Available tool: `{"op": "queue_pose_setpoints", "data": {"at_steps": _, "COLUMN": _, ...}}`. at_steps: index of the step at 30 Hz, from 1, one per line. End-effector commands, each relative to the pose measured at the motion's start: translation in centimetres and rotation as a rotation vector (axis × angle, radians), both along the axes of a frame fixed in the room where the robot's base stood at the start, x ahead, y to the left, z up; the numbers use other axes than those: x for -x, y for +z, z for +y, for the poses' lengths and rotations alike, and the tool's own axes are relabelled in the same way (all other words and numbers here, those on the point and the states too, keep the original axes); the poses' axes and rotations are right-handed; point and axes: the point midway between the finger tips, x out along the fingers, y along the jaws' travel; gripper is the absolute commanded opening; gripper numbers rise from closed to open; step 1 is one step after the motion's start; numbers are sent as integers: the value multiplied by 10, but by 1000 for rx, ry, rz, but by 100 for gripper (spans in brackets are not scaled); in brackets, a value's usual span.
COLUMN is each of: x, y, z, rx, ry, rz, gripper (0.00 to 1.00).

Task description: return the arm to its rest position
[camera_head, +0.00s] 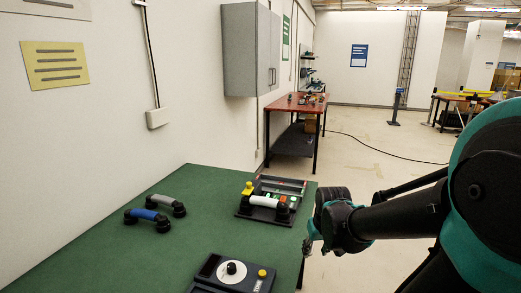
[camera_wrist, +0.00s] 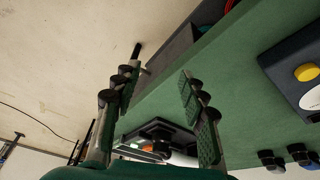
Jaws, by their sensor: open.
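My arm reaches in from the right in the head view, and my gripper (camera_head: 310,240) hangs beside the right edge of the green table (camera_head: 120,255). In the wrist view my gripper (camera_wrist: 158,70) shows its two ridged fingers spread wide apart with nothing held between them. The green table edge runs slanting behind the fingers, with bare floor to the left.
A dial unit (camera_head: 232,274) sits nearer. A blue handset (camera_head: 147,220) and a grey handset (camera_head: 166,205) lie left. A red-topped bench (camera_head: 298,104) stands behind; floor on the right is mostly open.

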Motion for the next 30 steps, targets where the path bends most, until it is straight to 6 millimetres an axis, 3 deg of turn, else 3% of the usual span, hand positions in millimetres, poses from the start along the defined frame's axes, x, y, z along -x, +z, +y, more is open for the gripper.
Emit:
{"op": "queue_pose_setpoints", "data": {"at_steps": 1, "x": 21, "y": -13, "z": -5, "rx": -7, "ry": -34, "rz": -11, "gripper": 42}}
{"op": "queue_pose_setpoints", "data": {"at_steps": 3, "x": 40, "y": -25, "z": -10, "rx": -16, "ry": -70, "rz": -27, "gripper": 42}}
{"op": "queue_pose_setpoints", "data": {"at_steps": 8, "x": 64, "y": -41, "z": -14, "rx": -28, "ry": -116, "rz": -44, "gripper": 42}}
{"op": "queue_pose_setpoints", "data": {"at_steps": 30, "x": 65, "y": -42, "z": -15, "rx": -28, "ry": -120, "rz": -46, "gripper": 42}}
